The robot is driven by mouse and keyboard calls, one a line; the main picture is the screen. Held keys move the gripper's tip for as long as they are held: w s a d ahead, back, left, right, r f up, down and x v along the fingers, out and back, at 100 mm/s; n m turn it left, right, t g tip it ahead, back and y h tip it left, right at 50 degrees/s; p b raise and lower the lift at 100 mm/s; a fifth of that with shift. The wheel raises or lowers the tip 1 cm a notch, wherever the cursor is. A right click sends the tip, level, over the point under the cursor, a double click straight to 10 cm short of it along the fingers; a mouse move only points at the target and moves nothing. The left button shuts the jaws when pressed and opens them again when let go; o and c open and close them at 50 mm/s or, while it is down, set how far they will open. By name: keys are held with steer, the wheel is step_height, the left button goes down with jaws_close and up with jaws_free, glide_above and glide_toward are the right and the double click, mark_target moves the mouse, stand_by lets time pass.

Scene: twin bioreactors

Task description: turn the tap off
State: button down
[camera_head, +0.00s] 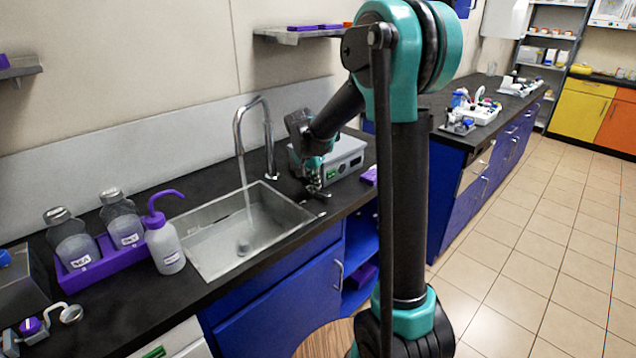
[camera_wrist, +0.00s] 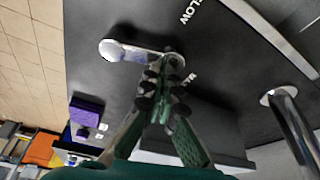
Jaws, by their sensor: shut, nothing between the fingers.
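The tap's curved metal spout (camera_head: 239,130) rises behind the sink (camera_head: 205,272), and a stream of water (camera_head: 247,203) falls from it into the basin. The base of the spout shows at the right of the wrist view (camera_wrist: 285,105). A short silver tap lever (camera_wrist: 130,50) lies on the black counter there, its rounded end pointing left, near printed lettering that includes "FLOW". My gripper (camera_wrist: 165,72) is shut and empty. Its fingertips are at the lever's pivot end; whether they touch it I cannot tell. In the head view my gripper (camera_head: 317,190) is low over the counter right of the sink.
A grey instrument box (camera_head: 345,158) stands close behind my gripper. A purple block (camera_wrist: 87,112) lies near the counter's edge. A purple-capped wash bottle (camera_head: 165,247) and a purple rack (camera_head: 88,262) with two bottles stand left of the sink.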

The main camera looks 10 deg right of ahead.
steer(key=n, duration=0.2)
steer(key=s+a+n+y, duration=0.1)
steer(key=shift+s+a+n+t, duration=0.15)
steer(key=shift+n+t, duration=0.15)
steer(key=shift+n, duration=0.1)
steer(key=n, duration=0.1)
steer(key=s+n+y, duration=0.1)
steer(key=n, duration=0.1)
steer(key=shift+s+a+n, duration=0.3)
steer(key=shift+a, duration=0.1)
steer(key=s+n+y, duration=0.1)
steer(key=n, duration=0.1)
steer(key=shift+s+a+n, duration=0.15)
steer(key=shift+n, duration=0.15)
steer(key=s+n, duration=0.1)
steer(key=n, duration=0.1)
steer(key=n+y, duration=0.1)
steer(key=shift+s+n, duration=0.4)
steer(key=shift+s, duration=0.2)
steer(key=shift+s+d, duration=0.15)
steer(key=shift+d, duration=0.05)
steer(key=shift+r, duration=0.1)
